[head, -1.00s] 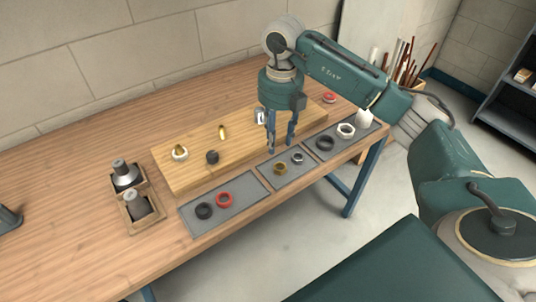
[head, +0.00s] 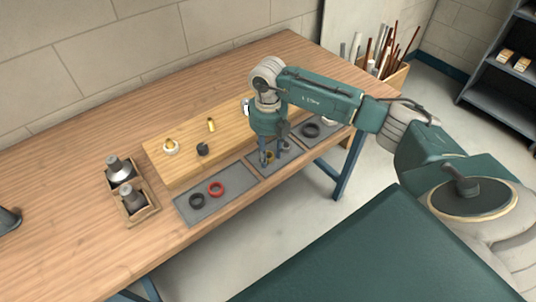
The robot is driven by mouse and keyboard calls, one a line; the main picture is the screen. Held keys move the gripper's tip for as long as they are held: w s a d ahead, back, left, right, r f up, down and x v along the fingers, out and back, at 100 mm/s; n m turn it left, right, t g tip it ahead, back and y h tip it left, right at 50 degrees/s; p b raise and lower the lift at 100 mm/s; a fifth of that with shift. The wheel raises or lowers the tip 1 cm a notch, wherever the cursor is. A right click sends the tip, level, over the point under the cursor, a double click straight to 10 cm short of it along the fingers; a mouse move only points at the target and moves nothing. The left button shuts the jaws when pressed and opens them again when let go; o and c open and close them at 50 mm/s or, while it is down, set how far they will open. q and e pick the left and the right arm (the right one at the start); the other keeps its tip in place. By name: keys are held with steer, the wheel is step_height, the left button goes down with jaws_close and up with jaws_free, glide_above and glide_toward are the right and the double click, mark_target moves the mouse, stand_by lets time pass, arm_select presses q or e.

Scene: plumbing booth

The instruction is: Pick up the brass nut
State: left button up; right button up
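The brass nut (head: 270,156) lies in the small middle grey tray (head: 264,171) at the table's front edge. In the head view it is small and partly hidden by my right gripper (head: 273,154). That gripper points down over the tray, and its two fingers are apart, one on each side of the brass nut as seen from here. I cannot tell whether they touch it. A steel nut (head: 287,146) beside it is mostly hidden behind the right-hand finger.
The left tray (head: 219,203) holds a black ring (head: 197,201) and a red ring (head: 216,188). A black ring (head: 310,130) lies in the right tray. A raised wooden board (head: 185,172) with small fittings stands behind. Two wooden boxes (head: 140,217) are at left.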

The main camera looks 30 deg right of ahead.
steer(key=shift+c, duration=0.8)
steer(key=c, duration=0.8)
arm_select(q)
steer(key=shift+s+a+f, duration=0.1)
steer(key=shift+s+f, duration=0.05)
steer(key=shift+s, duration=1)
steer(key=shift+w, duration=0.15)
